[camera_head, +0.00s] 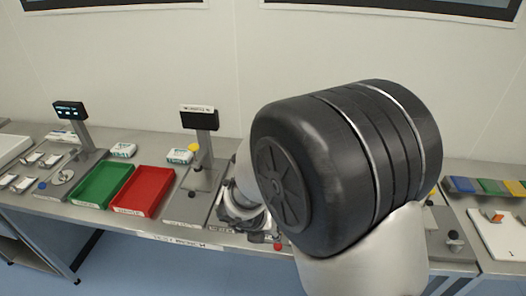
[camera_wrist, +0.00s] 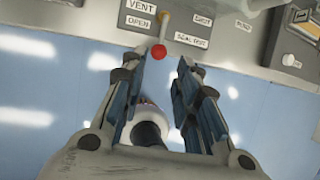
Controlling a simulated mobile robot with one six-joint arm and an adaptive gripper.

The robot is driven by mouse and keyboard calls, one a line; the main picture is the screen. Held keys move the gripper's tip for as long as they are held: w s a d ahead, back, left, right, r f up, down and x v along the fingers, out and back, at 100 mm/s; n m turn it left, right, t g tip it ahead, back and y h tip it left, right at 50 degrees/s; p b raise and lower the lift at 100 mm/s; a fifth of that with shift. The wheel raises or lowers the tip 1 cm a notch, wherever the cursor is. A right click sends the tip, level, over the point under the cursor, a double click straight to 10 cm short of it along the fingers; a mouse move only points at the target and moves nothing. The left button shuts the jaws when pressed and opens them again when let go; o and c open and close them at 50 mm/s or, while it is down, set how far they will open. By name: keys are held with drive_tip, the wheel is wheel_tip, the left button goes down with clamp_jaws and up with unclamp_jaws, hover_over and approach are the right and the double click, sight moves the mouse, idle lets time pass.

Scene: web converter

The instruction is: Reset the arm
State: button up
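My gripper (camera_wrist: 168,62) is open in the wrist view. Its two fingers are spread apart, with nothing held between the tips. A red ball knob (camera_wrist: 158,51) on a short lever is just beyond the left fingertip, near the bench's front edge; I cannot tell whether they touch. Labels reading VENT and OPEN sit beside the lever. In the head view the large dark joint of my arm covers the bench centre and hides my gripper. A small red knob (camera_head: 277,246) shows at the bench edge.
A green tray (camera_head: 78,198) and a red tray (camera_head: 166,206) stand on the bench at left. Display stands (camera_head: 200,118) rise behind them. Coloured bins (camera_head: 490,187) and a white board (camera_head: 500,240) are at right. Blue floor lies in front.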

drive_tip(key=w+a+r+n+t+y+b, duration=0.15)
drive_tip(key=w+r+n+t+y, duration=0.3)
drive_tip(key=r+n, duration=0.65)
drive_tip(key=s+a+r+n+y+b, duration=0.15)
drive_tip(key=s+r+n+y, duration=0.35)
drive_tip(key=r+n, duration=0.5)
drive_tip(key=s+d+f+n+g+h, duration=0.2)
drive_tip(key=s+d+f+n+h, duration=0.1)
drive_tip(key=s+d+n, duration=0.4)
drive_tip(key=s+d+f+n+g+h+b, duration=0.1)
drive_tip(key=s+d+n, duration=0.6)
drive_tip(key=s, duration=0.7)
drive_tip(key=f+n+g+h, duration=0.1)
drive_tip(key=f+n+h, duration=0.1)
drive_tip(key=shift+s+n+b, duration=0.3)
drive_tip(key=shift+n, duration=0.1)
drive_tip(key=shift+o, duration=0.2)
drive_tip(key=shift+h, duration=0.25)
